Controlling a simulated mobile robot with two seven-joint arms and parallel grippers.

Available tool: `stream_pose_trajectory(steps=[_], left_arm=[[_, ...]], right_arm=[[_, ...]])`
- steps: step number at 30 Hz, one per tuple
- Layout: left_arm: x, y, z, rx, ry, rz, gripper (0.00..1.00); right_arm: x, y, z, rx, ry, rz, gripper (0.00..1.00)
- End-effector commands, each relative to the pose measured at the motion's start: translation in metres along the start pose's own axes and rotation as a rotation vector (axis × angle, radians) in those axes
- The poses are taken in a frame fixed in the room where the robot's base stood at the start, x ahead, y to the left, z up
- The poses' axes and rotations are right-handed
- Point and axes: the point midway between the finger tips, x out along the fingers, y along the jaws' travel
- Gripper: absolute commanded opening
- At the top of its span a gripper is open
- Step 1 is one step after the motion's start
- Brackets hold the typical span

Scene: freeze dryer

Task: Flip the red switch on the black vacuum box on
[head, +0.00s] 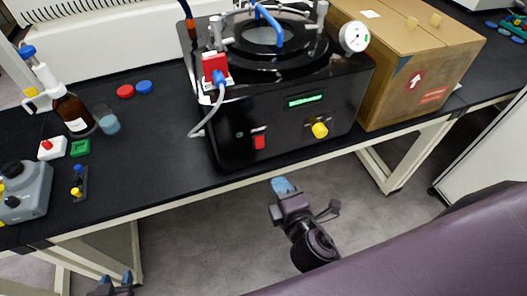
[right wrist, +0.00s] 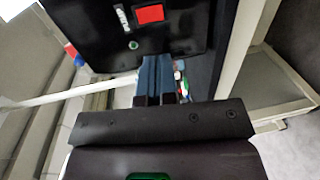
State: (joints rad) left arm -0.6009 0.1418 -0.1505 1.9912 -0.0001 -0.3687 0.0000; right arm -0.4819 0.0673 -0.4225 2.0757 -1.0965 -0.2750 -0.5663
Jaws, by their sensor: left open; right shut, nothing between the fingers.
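The black vacuum box (head: 290,125) stands on the dark bench top, with a lit green display on its front. The red switch (head: 259,142) is low on that front, left of a yellow knob. In the right wrist view the red switch (right wrist: 150,14) shows at the top, on the box's black front (right wrist: 100,45). I cannot tell which way it is tipped. My right gripper (head: 282,185) is shut and empty, in front of the bench edge and below the box, apart from the switch. Its blue fingers (right wrist: 156,72) point toward the box. My left gripper (head: 112,282) is open at the bottom left edge.
A cardboard box (head: 425,70) stands right of the vacuum box. A brown bottle (head: 73,112), a small beaker (head: 108,121) and a grey device (head: 25,190) stand on the left. A hose hangs at the vacuum box's left front. The floor before the bench is clear.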

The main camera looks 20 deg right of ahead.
Motion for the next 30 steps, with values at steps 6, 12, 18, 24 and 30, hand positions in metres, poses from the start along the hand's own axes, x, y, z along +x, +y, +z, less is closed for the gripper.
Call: stream_pose_trajectory(steps=[6, 12, 18, 24, 30], left_arm=[[-0.003, -0.001, -0.007, 0.001, 0.004, -0.001, 0.43], [-0.004, -0.002, -0.01, 0.001, 0.006, -0.001, 0.43], [-0.006, -0.002, -0.012, 0.001, 0.007, -0.002, 0.43], [-0.006, -0.002, -0.013, 0.001, 0.007, -0.002, 0.43], [-0.006, -0.002, -0.013, 0.001, 0.007, -0.002, 0.43]], right_arm=[[0.034, 0.002, 0.0, -0.001, 0.001, 0.003, 0.0], [0.064, 0.002, 0.0, 0.0, 0.0, 0.002, 0.0], [0.092, 0.001, 0.0, 0.0, 0.0, 0.0, 0.0], [0.11, 0.001, 0.0, 0.001, 0.0, 0.001, 0.0], [0.115, 0.0, 0.0, 0.001, -0.001, -0.001, 0.0]])
